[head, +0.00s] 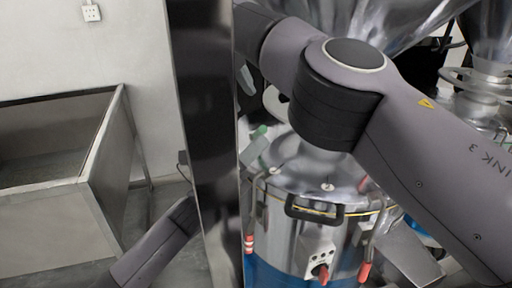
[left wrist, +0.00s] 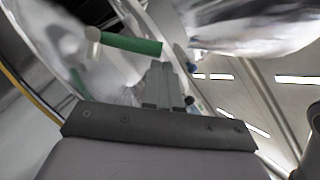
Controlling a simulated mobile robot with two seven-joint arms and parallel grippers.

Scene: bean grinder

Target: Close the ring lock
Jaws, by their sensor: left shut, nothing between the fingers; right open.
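A lever with a green handle (head: 262,130) stands at the left rim of the shiny metal drum (head: 285,222); I cannot tell for certain whether it belongs to the ring lock. In the left wrist view the green handle (left wrist: 134,45) lies just above my left gripper (left wrist: 165,88), whose grey fingers are shut and empty. I cannot tell whether they touch the handle. In the head view my left arm comes from the lower left and passes behind the dark post. My right arm crosses the upper right; I cannot make out its gripper.
A dark metal post (head: 205,130) stands left of the drum. The drum has a black handle (head: 313,211), a yellow band and several red-ended levers (head: 365,270). A control box (head: 319,258) is on its front. A large metal basin (head: 60,220) stands at the left.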

